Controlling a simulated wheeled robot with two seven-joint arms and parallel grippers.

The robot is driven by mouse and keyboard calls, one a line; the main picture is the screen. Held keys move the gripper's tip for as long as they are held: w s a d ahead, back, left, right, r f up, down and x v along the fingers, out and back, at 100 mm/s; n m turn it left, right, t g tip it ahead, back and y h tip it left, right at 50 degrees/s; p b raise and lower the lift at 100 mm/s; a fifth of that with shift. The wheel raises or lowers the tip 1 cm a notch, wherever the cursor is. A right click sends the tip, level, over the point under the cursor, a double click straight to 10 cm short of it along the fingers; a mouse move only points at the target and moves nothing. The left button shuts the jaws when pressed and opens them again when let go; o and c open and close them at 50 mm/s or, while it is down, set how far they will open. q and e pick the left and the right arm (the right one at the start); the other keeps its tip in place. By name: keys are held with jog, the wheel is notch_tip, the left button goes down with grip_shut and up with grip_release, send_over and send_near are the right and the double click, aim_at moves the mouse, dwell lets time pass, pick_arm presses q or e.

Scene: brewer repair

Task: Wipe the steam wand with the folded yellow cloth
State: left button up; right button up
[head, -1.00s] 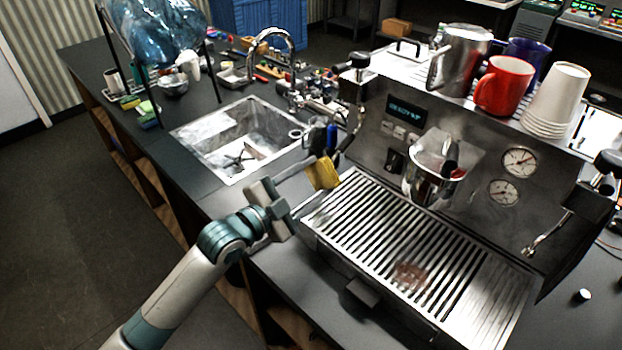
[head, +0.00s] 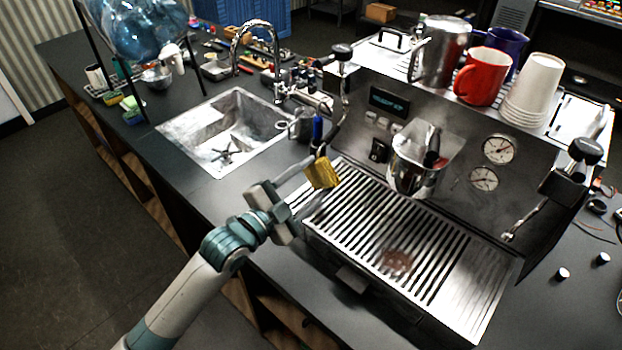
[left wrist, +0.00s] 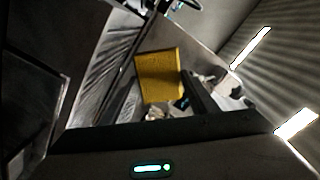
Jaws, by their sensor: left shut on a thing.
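The folded yellow cloth (head: 322,174) is at the left end of the espresso machine, beside the lower part of the left steam wand (head: 337,128). In the left wrist view the cloth (left wrist: 160,76) is a yellow square at the jaws. My left gripper (head: 312,172) is shut on the cloth. I cannot tell whether the cloth touches the wand, as the wand's lower end is hidden behind it. Another wand (head: 524,219) hangs at the machine's right. My right gripper is not in view.
The drip tray (head: 461,270) has a brown stain. A steel pitcher (head: 411,176) is at the machine's front. The sink (head: 185,130) lies to the left, with a small metal cup (head: 300,127) near its right edge. Mugs and stacked cups (head: 534,90) stand on top of the machine.

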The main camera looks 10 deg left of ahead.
pick_arm(q)
jog(key=shift+w, duration=0.1)
dwell(0.3)
jog(key=shift+w+a+b, duration=0.2)
jog(key=shift+w+a, duration=0.4)
jog(key=shift+a, duration=0.2)
jog(key=shift+w+a+b, duration=0.15)
jog(key=shift+w+a, duration=0.4)
jog(key=shift+a, duration=0.2)
jog(key=shift+p+v, duration=0.45)
jog(key=shift+v, duration=2.6)
jog(key=shift+p, duration=0.3)
jog(key=v, duration=0.3)
jog(key=shift+p, duration=0.4)
